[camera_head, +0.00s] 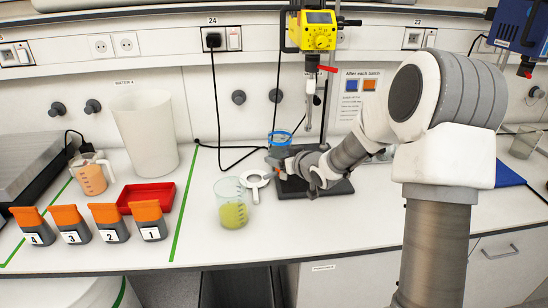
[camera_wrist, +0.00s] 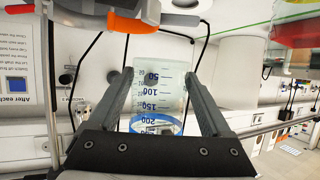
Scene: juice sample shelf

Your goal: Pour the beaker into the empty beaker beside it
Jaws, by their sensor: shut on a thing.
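A clear beaker with yellow-green liquid (camera_head: 233,213) stands upright on the bench, left of the black stirrer base. My gripper (camera_head: 281,163) is over the left part of that base, shut on a clear beaker with a blue band (camera_head: 279,138). In the wrist view the held beaker (camera_wrist: 158,88) sits between the two fingers, with volume marks showing and the blue band towards the palm. It looks close to upright in the head view. My fingers and wrist hide its lower part there, and I cannot tell what is in it.
A white ring with a handle (camera_head: 256,181) lies between the green-liquid beaker and the black base (camera_head: 318,190). A yellow overhead stirrer (camera_head: 318,31) hangs its shaft just right of my gripper. A red tray (camera_head: 146,196) and numbered orange-topped containers (camera_head: 108,222) are left.

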